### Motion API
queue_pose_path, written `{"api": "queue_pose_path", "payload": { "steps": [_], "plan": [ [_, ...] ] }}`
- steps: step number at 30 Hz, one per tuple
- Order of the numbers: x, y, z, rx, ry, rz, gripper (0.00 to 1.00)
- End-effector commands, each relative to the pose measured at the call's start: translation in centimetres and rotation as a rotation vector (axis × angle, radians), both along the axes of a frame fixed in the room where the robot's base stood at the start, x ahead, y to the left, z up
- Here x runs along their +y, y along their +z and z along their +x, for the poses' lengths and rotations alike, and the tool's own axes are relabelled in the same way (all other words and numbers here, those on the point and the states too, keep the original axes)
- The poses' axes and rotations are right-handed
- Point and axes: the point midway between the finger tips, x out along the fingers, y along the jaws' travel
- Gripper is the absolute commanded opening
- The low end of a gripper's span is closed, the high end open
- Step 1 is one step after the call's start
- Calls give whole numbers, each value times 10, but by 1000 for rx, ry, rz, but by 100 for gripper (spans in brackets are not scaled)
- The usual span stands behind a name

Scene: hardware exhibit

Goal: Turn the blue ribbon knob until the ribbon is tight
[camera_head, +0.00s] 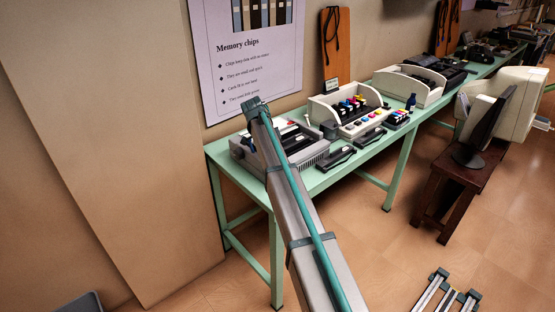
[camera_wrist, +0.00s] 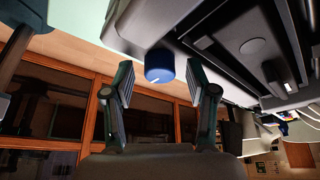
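The blue ribbon knob (camera_wrist: 159,66) is a short round cylinder with a white mark on its face. It sits on the side of a grey machine (camera_wrist: 225,35) in the wrist view. My gripper (camera_wrist: 160,82) is open, with one fingertip on each side of the knob. A gap shows between the knob and each finger, so neither appears to touch it. In the head view the grey machine (camera_head: 318,150) stands on the green table, partly covered by my arm. The knob and my gripper are not visible there, and I cannot make out the ribbon's tension.
The green table (camera_head: 226,166) runs along the wall. To the right of the machine stands a white-sided printer (camera_head: 350,127) with coloured cartridges, then more equipment.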

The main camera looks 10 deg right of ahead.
Motion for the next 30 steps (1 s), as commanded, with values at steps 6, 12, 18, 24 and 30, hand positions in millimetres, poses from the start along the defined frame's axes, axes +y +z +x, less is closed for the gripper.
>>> {"api": "queue_pose_path", "payload": {
  "steps": [6,12,18,24,30],
  "plan": [
    [1,4,1,0,0,-1,57],
    [10,26,5,-2,1,-1,57],
    [24,63,10,-2,1,-1,57],
    [37,93,13,-1,0,0,57],
    [43,109,14,-1,0,0,57]
  ]
}}
